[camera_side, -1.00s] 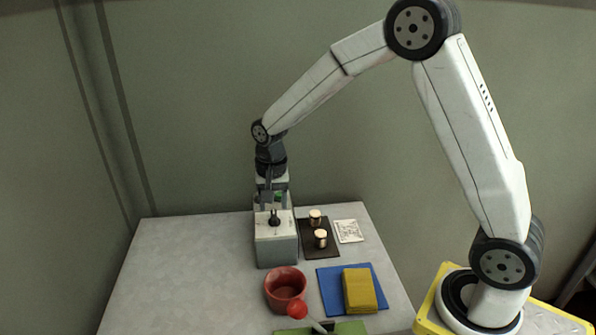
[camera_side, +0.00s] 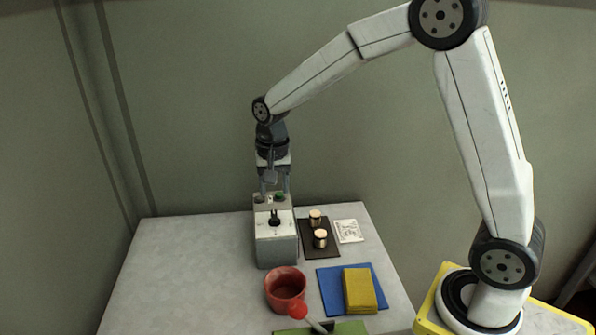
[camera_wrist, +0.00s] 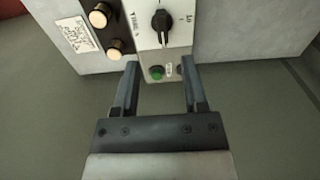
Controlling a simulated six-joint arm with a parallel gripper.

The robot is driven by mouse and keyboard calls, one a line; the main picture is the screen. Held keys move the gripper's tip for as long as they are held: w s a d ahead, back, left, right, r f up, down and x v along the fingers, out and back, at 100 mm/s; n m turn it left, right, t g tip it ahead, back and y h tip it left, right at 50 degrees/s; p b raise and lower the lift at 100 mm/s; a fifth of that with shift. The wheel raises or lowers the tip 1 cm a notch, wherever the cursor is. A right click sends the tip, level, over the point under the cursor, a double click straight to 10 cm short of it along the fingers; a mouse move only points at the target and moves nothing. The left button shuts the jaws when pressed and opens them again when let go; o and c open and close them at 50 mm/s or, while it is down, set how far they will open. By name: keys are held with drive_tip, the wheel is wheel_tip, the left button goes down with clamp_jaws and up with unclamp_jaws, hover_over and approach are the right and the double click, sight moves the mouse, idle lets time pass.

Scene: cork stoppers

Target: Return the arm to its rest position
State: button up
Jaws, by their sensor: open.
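My gripper (camera_side: 274,190) hangs pointing down above the far end of a grey control box (camera_side: 276,246). Its two fingers are apart with nothing between them, as the wrist view (camera_wrist: 160,92) also shows. The box carries a black knob (camera_side: 274,217) and a green button (camera_side: 280,196). In the wrist view the green button (camera_wrist: 156,72) shows just beyond the fingertips, with the knob (camera_wrist: 160,25) further up. Two cork stoppers (camera_side: 315,216) (camera_side: 320,238) stand upright on a dark mat (camera_side: 308,250) right of the box.
A red pot (camera_side: 285,288) stands in front of the box. A yellow sponge-like block (camera_side: 360,290) lies on a blue mat (camera_side: 329,300). A red ball-ended handle (camera_side: 298,310) rises over a green piece (camera_side: 345,328). A white printed card (camera_side: 348,231) lies behind. The table's left side (camera_side: 185,270) is clear.

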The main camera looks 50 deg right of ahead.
drive_tip(key=s+f+n+t, duration=0.1)
drive_tip(key=s+n, duration=0.3)
drive_tip(key=s, duration=0.4)
drive_tip(key=s+a+f+n+t, duration=0.1)
drive_tip(key=s+f+n, duration=0.2)
drive_tip(key=s, duration=0.5)
drive_tip(key=shift+f+n, duration=0.2)
drive_tip(key=shift+n, duration=0.7)
drive_tip(key=shift+w, duration=0.1)
drive_tip(key=shift+c, duration=0.2)
